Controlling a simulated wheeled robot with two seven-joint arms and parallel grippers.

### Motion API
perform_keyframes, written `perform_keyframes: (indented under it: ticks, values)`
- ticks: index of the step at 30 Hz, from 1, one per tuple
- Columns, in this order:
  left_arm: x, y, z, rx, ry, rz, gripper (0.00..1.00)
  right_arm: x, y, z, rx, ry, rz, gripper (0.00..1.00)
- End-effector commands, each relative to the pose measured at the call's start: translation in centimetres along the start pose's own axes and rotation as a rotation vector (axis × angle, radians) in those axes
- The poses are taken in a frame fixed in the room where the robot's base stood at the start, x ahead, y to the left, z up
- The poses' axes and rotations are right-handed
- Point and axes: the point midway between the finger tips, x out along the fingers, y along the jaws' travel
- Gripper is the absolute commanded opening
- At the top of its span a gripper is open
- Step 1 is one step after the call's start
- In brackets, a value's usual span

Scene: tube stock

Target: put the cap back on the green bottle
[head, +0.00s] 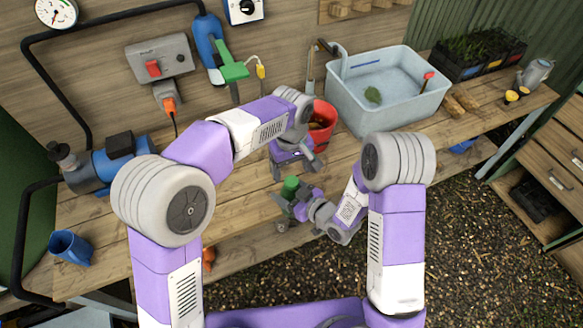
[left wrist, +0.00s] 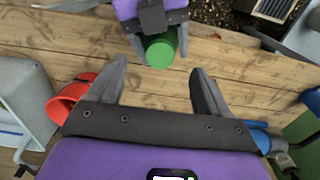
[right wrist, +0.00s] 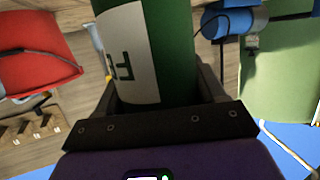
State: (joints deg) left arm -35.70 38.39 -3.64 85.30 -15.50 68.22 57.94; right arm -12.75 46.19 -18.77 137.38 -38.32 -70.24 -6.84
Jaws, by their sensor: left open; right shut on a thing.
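The green bottle (head: 290,186) is in my right gripper (head: 293,207), near the front edge of the bench. In the right wrist view the bottle (right wrist: 172,50) fills the space between the fingers, with a white label showing. My left gripper (head: 297,170) is open and empty, just behind and above the bottle. In the left wrist view the round green end of the bottle (left wrist: 161,50) lies ahead of the open left fingers (left wrist: 157,70), apart from them. I cannot make out a separate cap in any view.
A red bucket (head: 323,122) stands close behind my left gripper. A pale blue basin (head: 345,103) is to its right, and a blue pump (head: 122,165) and blue cup (head: 68,247) are at the left. The bench's left middle is bare wood.

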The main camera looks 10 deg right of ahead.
Motion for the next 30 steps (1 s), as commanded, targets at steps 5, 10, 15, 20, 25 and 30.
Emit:
perform_keyframes:
  ticks: [5,10,15,20,25,30]
  values:
    - [0.0,0.0,0.0,0.000,0.000,0.000,0.95,0.0,0.0,-0.1,0.000,0.002,0.000,0.00]
    - [0.0,0.0,0.0,0.000,0.000,0.000,0.95,0.0,0.0,-0.1,0.000,0.002,0.000,0.00]
    - [-1.0,0.1,0.0,0.000,0.001,0.001,0.95,0.0,0.0,-0.1,0.000,0.002,0.000,0.00]
    - [-4.0,0.1,-0.1,0.001,0.004,0.005,0.95,0.0,0.0,-0.1,0.000,0.002,0.000,0.00]
    - [-7.8,0.1,-0.1,0.000,0.003,0.004,0.95,0.0,0.0,-0.1,0.000,0.002,0.000,0.00]
    - [-10.5,0.1,-0.1,0.000,0.002,0.002,0.95,0.0,0.0,-0.1,0.000,0.002,0.000,0.00]
